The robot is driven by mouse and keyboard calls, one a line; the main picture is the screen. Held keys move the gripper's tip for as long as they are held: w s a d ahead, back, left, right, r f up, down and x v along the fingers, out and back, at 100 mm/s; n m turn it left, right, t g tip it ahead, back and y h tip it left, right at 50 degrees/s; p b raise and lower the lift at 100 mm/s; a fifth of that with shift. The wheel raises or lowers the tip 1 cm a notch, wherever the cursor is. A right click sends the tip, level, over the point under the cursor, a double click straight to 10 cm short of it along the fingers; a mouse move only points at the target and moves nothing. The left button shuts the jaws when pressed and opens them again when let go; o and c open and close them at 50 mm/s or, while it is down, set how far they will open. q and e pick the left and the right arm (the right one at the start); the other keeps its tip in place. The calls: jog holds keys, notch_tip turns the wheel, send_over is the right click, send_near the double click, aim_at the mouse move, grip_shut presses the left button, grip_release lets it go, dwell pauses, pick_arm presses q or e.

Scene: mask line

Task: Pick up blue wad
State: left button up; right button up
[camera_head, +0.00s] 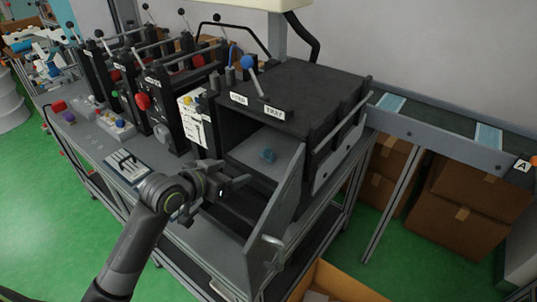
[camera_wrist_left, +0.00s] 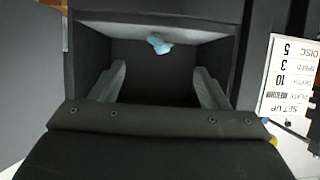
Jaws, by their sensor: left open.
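My left gripper (camera_head: 243,187) is open and empty, in front of the housing's opening and short of the wad. Its two fingers (camera_wrist_left: 158,85) show spread apart in the left wrist view, with the wad between their lines but farther off. My right gripper is not in view.
A grey door (camera_head: 275,215) stands open at the right of the opening. A white settings card (camera_head: 194,118) and levers are at the left. A conveyor (camera_head: 440,128) runs off to the right, with cardboard boxes (camera_head: 460,205) below it. An open carton (camera_head: 340,282) stands at the bottom.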

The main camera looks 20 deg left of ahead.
aim_at(264, 154)
pick_arm(q)
jog(key=x, duration=0.4)
jog(key=r+p+x, duration=0.1)
jog(key=x, duration=0.3)
jog(key=r+p+x, duration=0.1)
jog(key=x, duration=0.3)
jog(key=shift+w+d+f, duration=0.15)
jog(key=shift+w+d, duration=0.1)
jog(key=shift+w, duration=0.35)
jog(key=shift+w+d+p, duration=0.15)
jog(key=shift+w+p, duration=0.3)
jog(key=p+x, duration=0.1)
jog(key=x, duration=0.2)
jog(key=shift+r, duration=0.2)
jog(key=shift+w+d+f, duration=0.1)
jog(key=shift+w+f, duration=0.25)
jog(key=shift+w, duration=0.25)
jog(key=shift+c, duration=0.3)
jog(key=c, duration=1)
